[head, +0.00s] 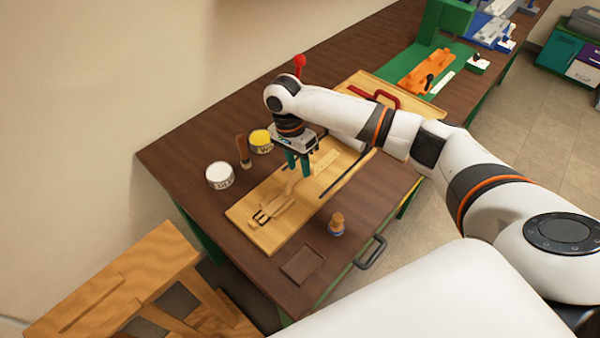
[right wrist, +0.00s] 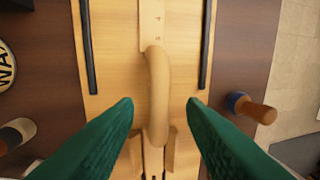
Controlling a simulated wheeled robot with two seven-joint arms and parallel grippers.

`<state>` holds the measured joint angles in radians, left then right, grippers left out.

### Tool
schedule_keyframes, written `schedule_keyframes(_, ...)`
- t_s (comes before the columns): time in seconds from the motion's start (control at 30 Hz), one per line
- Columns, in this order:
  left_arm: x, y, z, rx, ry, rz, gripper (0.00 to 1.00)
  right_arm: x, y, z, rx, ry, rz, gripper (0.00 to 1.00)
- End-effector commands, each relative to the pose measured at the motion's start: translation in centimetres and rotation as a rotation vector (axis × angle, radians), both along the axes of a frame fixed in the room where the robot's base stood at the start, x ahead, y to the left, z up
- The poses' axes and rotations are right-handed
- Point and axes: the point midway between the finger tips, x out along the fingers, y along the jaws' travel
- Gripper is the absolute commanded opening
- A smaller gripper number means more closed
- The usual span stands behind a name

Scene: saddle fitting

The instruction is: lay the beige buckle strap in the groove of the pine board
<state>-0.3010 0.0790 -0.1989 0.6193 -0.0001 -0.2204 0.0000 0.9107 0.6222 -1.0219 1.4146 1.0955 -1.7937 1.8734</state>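The pine board (head: 245,210) lies flat on the brown workbench. The beige buckle strap (right wrist: 157,85) lies over it, partly curved up, and its black buckle (head: 262,217) is near the board's front-left end. My right gripper (head: 299,173) points down over the board. In the right wrist view its green fingertips (right wrist: 160,103) are apart, one on each side of the strap, with gaps to it. The strap's lower part passes between two small wooden pieces (right wrist: 136,150) on the board. I cannot make out the groove clearly. My left gripper is not in view.
A white tin (head: 219,176), a yellow tin (head: 260,140) and a brush (head: 243,152) stand to the left. A small wooden-handled tool (head: 336,223) stands to the right. A brown square (head: 303,264) lies in front.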

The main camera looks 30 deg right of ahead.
Motion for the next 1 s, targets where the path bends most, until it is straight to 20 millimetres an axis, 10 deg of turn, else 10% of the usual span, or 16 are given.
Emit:
schedule_keyframes(0.4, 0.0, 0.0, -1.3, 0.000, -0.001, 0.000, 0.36, 1.5, 0.6, 7.5, 0.000, -0.002, -0.001, 0.37)
schedule_keyframes(1.0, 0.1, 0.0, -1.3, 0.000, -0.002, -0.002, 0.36, 1.6, 0.6, 8.3, 0.001, 0.000, 0.000, 0.37)
